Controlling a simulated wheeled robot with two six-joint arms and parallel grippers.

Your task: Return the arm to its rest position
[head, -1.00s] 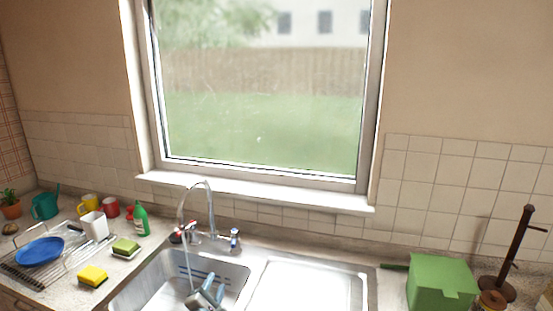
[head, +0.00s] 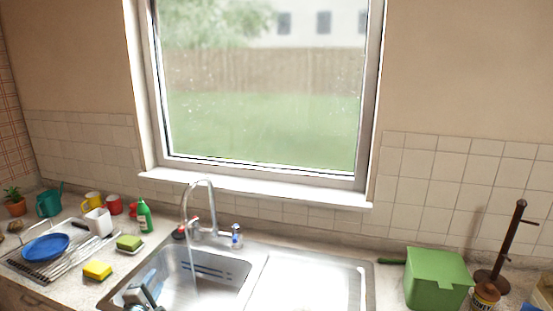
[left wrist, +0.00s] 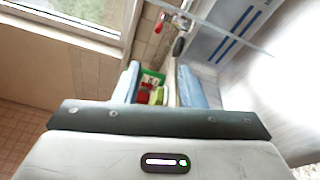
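My left gripper (head: 142,297) is at the bottom edge of the head view, over the left front of the sink basin (head: 218,288). In the left wrist view the two blue-grey fingers of my left gripper (left wrist: 158,84) stand apart with nothing held between them. A green bottle (left wrist: 151,78) shows beyond the gap, in the background. Most of the left arm is outside the head view. My right gripper is in neither view.
The tap (head: 203,205) runs water into the basin, right of my gripper. A yellow sponge (head: 97,270) and a dish rack (head: 72,262) with a blue plate (head: 45,247) are to the left. A green box (head: 436,280) stands at the right.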

